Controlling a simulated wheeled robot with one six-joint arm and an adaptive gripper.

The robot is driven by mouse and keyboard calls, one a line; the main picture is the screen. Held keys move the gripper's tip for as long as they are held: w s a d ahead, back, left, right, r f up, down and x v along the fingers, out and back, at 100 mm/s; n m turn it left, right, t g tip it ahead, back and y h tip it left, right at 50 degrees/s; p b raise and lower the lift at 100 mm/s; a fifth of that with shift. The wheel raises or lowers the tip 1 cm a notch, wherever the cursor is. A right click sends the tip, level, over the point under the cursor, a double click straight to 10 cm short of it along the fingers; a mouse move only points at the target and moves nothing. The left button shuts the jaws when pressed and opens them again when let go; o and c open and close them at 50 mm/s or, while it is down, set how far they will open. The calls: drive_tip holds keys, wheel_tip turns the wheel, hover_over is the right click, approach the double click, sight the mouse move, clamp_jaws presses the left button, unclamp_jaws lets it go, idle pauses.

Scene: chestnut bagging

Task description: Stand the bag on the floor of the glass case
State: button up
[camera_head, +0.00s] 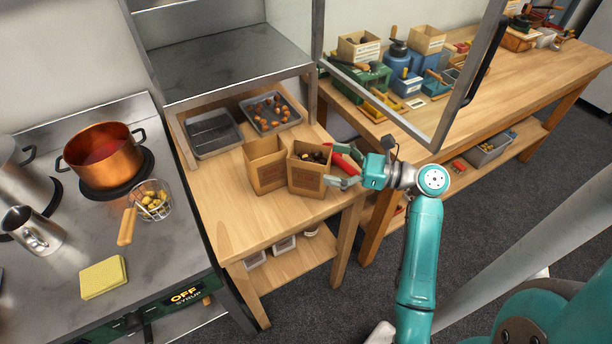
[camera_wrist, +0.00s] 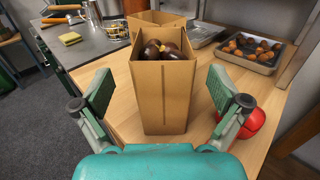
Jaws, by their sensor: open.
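A brown paper bag (camera_head: 307,176) filled with dark chestnuts stands upright on the wooden table. In the wrist view this bag (camera_wrist: 163,95) stands in the middle, between the two fingers of my gripper (camera_wrist: 160,108). The fingers are spread wide, with a gap on each side of the bag. In the head view my gripper (camera_head: 345,169) is at the right side of the bag. The glass case (camera_head: 230,55) stands behind the table, with its grey metal floor visible and bare. Its glass door (camera_head: 440,80) is swung open to the right.
A second paper bag (camera_head: 266,166) stands beside the first at left. Two trays lie under the case, one empty (camera_head: 212,133), one with chestnuts (camera_head: 289,122). A red object (camera_wrist: 252,122) lies close to my right finger. A copper pot (camera_head: 103,160) is on the stove.

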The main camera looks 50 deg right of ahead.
sight(291, 153)
drive_tip(key=x, duration=0.5)
drive_tip(key=shift+w+r, duration=0.15)
drive_tip(key=shift+w, duration=0.3)
drive_tip(key=c, duration=1.8)
